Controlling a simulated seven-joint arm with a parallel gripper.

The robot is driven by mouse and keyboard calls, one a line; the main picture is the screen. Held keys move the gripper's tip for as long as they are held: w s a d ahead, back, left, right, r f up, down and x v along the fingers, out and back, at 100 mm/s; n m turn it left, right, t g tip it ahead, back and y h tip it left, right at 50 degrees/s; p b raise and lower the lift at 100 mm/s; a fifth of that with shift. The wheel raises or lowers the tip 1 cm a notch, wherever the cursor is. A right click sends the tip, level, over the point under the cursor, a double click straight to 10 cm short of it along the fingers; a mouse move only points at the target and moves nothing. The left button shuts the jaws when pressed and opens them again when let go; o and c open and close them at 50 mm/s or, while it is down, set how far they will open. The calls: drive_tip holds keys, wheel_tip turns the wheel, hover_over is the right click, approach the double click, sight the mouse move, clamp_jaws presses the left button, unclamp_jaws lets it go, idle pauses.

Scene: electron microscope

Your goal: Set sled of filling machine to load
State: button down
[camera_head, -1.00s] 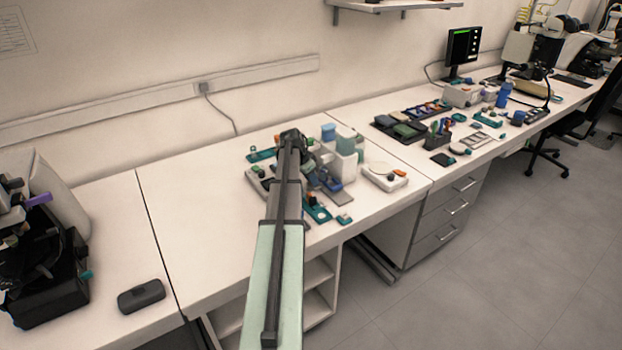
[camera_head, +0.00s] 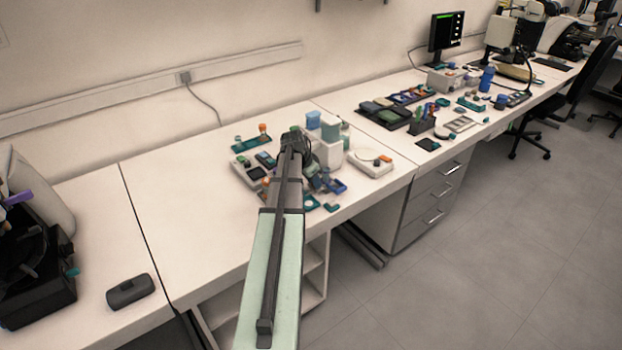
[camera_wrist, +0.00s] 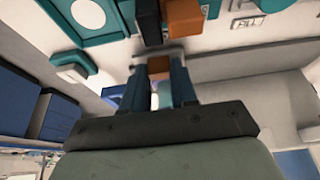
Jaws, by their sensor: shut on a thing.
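The filling machine appears to be the white block-shaped unit (camera_head: 327,152) with blue and green tops, just right of my gripper (camera_head: 294,142) in the head view. My arm hides the fingertips there. In the wrist view my gripper (camera_wrist: 158,85) has its two blue fingers close together, shut on a small orange block (camera_wrist: 158,68), which looks like the sled's handle. A pale surface with a FILL label (camera_wrist: 247,22) shows at the upper right. A second orange block (camera_wrist: 183,20) sits beside a black one at the top. The sled's position cannot be told.
Left of my gripper are a teal tray (camera_head: 251,144) and a small grey device. Teal parts and blue bins crowd the wrist view's left side.

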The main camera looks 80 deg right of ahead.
drive_tip(key=c, duration=0.9)
unclamp_jaws()
drive_tip(key=shift+s+a, duration=0.15)
drive_tip(key=shift+r, duration=0.15)
drive_tip(key=v, duration=1.3)
drive_tip(key=shift+a+r, duration=0.1)
drive_tip(key=shift+r, duration=0.1)
